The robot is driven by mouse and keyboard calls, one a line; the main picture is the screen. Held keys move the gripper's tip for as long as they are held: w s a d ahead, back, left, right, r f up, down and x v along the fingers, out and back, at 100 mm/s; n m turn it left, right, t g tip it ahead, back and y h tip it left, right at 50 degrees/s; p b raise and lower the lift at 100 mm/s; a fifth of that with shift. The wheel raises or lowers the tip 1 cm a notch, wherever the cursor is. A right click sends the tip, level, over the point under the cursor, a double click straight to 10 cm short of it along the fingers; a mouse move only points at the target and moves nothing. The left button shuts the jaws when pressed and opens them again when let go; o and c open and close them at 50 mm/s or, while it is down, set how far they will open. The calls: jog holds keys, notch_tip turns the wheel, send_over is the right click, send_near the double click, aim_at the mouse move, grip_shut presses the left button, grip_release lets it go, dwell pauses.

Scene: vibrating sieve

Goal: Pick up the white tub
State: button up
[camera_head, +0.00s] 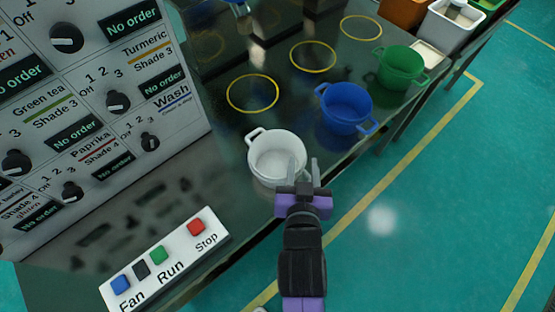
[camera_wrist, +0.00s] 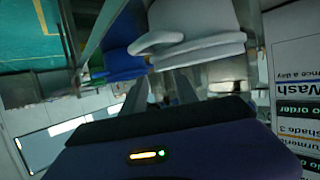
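The white tub (camera_head: 277,160) stands upright on the dark table near its front edge. One looped handle shows at its upper left; the side nearest me is partly hidden by my gripper. My gripper (camera_head: 304,172) is at the tub's lower right side, its two fingers apart with a gap between them. In the wrist view the white tub (camera_wrist: 195,25) is close beyond the fingers of my gripper (camera_wrist: 160,90), with a rounded handle toward the left. I cannot tell whether the fingers touch it or whether the handle lies between them.
A blue tub (camera_head: 345,106) and a green tub (camera_head: 400,68) stand along the table edge to the right. Yellow rings (camera_head: 253,94) mark the dark tabletop. A button panel (camera_head: 165,258) lies at the lower left, below a control board (camera_head: 95,95) with knobs.

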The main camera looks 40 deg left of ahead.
aim_at(302, 150)
jog(key=shift+f+x, duration=0.2)
jog(key=shift+x, duration=1.15)
jog(key=shift+f+x, duration=0.2)
jog(key=shift+x, duration=1.15)
jog(key=shift+s+d, duration=0.1)
grip_shut()
